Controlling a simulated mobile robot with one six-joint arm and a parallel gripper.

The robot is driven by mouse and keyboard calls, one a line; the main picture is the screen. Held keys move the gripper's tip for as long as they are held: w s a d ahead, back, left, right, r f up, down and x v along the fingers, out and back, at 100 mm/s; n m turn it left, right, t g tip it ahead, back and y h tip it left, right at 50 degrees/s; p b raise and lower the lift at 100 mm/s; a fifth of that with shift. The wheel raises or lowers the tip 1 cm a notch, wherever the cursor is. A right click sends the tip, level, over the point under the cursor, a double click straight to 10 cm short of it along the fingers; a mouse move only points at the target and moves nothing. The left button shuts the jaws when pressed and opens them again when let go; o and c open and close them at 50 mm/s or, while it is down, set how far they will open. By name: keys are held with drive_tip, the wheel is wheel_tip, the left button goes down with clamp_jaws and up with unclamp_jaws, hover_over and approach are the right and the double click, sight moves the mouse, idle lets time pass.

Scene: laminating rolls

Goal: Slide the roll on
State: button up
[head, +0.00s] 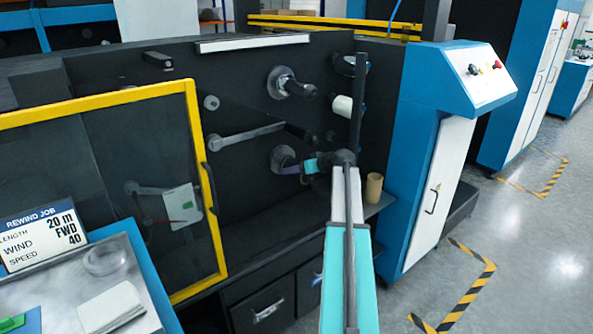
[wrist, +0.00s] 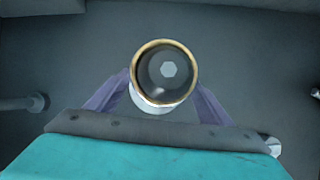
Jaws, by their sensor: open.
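In the wrist view, a roll with a tan core rim (wrist: 139,82) and a strip of white outer side faces me end-on. A dark spindle end (wrist: 168,70) with a pale hexagon shows inside the core, so the roll is around the spindle. The purple fingers of my gripper (wrist: 163,98) are apart, one on each side of the roll; I cannot tell whether they touch it. In the head view, my gripper (head: 287,169) is at the lower spindle flange (head: 281,157) on the dark machine face. The roll is hard to make out there.
An upper spindle (head: 291,86) and a white roller (head: 342,107) are above. A tan core tube (head: 374,188) stands on the ledge to the right. A yellow-framed door (head: 196,130) is at left, and a blue and white cabinet (head: 428,190) at right. Open floor lies beyond it.

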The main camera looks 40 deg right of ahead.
drive_tip(key=v, duration=1.2)
drive_tip(key=shift+s, duration=0.15)
